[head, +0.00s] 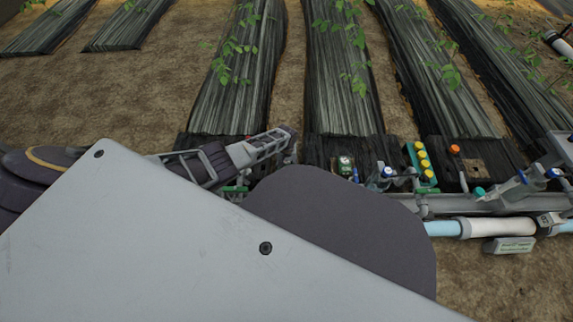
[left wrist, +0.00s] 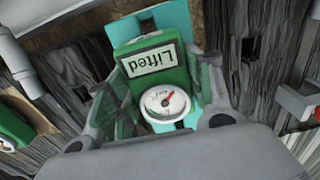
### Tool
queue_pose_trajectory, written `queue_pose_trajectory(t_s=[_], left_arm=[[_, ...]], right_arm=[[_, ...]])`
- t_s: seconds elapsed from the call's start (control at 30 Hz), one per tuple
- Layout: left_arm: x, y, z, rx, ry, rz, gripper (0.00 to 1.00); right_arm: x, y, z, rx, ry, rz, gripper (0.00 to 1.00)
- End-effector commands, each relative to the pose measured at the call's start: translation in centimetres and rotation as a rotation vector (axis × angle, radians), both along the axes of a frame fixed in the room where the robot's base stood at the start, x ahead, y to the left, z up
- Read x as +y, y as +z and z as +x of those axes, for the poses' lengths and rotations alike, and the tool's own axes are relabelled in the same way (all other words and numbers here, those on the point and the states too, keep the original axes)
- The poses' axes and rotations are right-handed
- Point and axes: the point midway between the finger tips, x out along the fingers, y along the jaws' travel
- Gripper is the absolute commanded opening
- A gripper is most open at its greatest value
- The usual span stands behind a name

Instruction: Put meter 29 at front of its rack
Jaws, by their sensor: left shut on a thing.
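In the left wrist view a small round gauge (left wrist: 165,103) with a white face and red needle sits between the fingers of my left gripper (left wrist: 158,112). Behind it is a green block (left wrist: 145,50) with a white label that reads "Lifted" upside down. No number 29 is legible, and I cannot tell where the gauge ends and the green part begins. My left gripper is shut on the gauge. In the head view my left gripper (head: 288,140) is over the near end of a dark bed, and the gauge is not clear there. My right gripper is not in view.
To the right stand a small green gauge unit (head: 345,165), a blue-capped valve (head: 387,172) and a green rack with several yellow caps (head: 420,165). A grey rail and a pipe (head: 495,227) run along the front. A red-handled part (left wrist: 300,102) is close by.

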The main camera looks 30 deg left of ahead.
Motion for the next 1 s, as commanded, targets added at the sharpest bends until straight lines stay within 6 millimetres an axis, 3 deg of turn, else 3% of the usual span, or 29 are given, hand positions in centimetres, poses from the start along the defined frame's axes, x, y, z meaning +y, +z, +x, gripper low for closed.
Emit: queue_pose_trajectory(t_s=[1.0], left_arm=[[0.0,-1.8,0.2,-0.002,0.002,-0.001,0.25]], right_arm=[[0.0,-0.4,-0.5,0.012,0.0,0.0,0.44]])
